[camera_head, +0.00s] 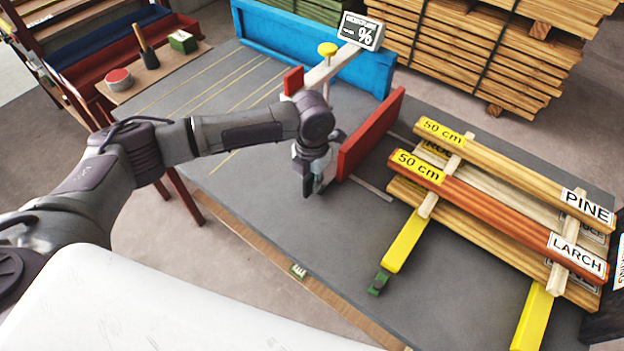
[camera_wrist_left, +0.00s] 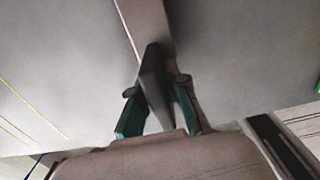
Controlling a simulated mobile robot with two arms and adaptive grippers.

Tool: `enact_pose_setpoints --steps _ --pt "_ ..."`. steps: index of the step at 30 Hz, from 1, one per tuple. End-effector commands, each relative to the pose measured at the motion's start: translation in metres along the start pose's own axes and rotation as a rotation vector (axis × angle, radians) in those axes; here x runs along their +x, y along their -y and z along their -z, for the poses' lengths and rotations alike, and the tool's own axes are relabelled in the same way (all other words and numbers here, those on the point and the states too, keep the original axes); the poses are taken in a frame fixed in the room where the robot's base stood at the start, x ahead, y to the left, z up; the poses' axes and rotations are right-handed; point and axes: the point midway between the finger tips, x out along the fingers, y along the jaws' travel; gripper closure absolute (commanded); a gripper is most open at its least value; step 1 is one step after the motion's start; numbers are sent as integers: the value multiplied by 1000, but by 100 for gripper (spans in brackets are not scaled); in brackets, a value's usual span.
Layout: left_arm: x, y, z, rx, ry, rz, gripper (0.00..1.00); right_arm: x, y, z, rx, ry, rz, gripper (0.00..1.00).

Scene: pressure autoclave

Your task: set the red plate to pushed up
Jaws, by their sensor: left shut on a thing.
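The red plate (camera_head: 370,135) stands upright on the grey table, to the right of my left gripper. My left gripper (camera_head: 314,186) points down at the table beside the plate's near end. A pale part shows between the gripper and the plate; I cannot tell how the bar joins the plate. My right gripper is not in view.
Stacked boards (camera_head: 480,190) lie on yellow supports (camera_head: 404,242) at the right. A pale beam (camera_head: 328,72) with a yellow knob (camera_head: 327,48) and a display (camera_head: 361,31) stands behind my gripper. The table's front is mostly clear.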

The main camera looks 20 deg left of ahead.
Motion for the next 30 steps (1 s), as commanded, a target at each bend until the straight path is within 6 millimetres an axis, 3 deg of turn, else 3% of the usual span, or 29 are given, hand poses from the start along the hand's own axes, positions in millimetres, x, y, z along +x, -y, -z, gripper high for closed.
enact_pose_setpoints --steps 5,13,18,28,29,30 --pt "-2 10 0 4 -1 2 100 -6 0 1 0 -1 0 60" --pt "-4 77 0 5 -2 6 100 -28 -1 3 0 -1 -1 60" --pt "-2 102 0 3 -1 5 100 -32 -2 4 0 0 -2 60" --pt "-1 104 -1 0 1 3 100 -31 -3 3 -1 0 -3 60" --pt "-1 104 -1 0 1 3 84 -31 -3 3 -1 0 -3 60" --pt "-1 104 -1 0 1 3 77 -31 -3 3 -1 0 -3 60"
